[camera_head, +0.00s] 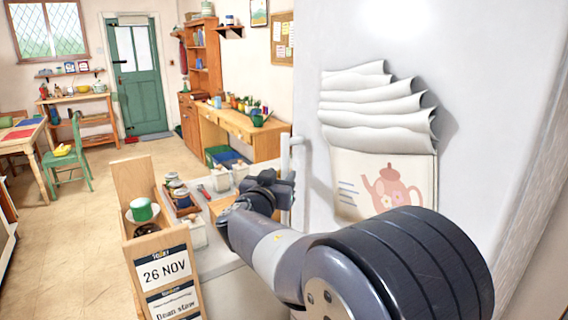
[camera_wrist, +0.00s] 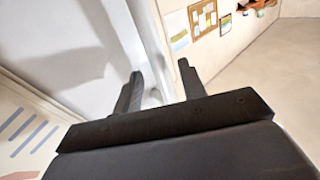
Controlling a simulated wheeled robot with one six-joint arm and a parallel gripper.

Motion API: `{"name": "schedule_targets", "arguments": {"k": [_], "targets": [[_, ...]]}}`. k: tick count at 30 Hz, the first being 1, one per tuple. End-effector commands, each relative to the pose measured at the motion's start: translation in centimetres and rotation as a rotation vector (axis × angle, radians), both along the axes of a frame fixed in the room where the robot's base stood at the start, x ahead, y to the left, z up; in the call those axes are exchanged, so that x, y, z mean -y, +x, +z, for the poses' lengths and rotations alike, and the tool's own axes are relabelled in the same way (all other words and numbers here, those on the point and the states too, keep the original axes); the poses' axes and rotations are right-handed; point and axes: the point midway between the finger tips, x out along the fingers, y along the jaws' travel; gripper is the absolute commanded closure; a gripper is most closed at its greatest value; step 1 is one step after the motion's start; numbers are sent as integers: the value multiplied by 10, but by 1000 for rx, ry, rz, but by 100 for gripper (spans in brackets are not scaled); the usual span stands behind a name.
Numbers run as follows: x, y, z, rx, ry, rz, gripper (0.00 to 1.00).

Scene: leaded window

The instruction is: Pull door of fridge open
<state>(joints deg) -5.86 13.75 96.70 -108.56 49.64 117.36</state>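The fridge (camera_head: 450,55) is the large pale surface filling the right of the head view. Its upright white handle (camera_head: 285,155) stands along the door's left edge. My dark gripper (camera_head: 284,184) is at the handle's height, overlapping its lower part in that view. In the wrist view my gripper (camera_wrist: 160,68) has its two fingers apart, with a pale upright bar, apparently the handle (camera_wrist: 151,45), running between them. I cannot tell whether either finger touches it. The door looks shut, though its far edge is partly hidden.
Curled papers with a teapot picture (camera_head: 385,185) hang on the fridge. A counter (camera_head: 225,262) with jars and a wooden calendar stand (camera_head: 135,190) is left of my arm. A wooden desk (camera_head: 265,143) stands behind. The floor (camera_head: 75,225) at left is open.

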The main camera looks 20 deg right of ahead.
Motion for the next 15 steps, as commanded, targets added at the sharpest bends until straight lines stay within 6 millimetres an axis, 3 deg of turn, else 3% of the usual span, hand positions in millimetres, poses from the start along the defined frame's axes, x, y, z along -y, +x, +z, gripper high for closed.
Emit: {"name": "schedule_targets", "arguments": {"k": [6,15], "targets": [[21,24,2,-2,-1,-2,61],[28,32,0,-1,0,0,61]]}}
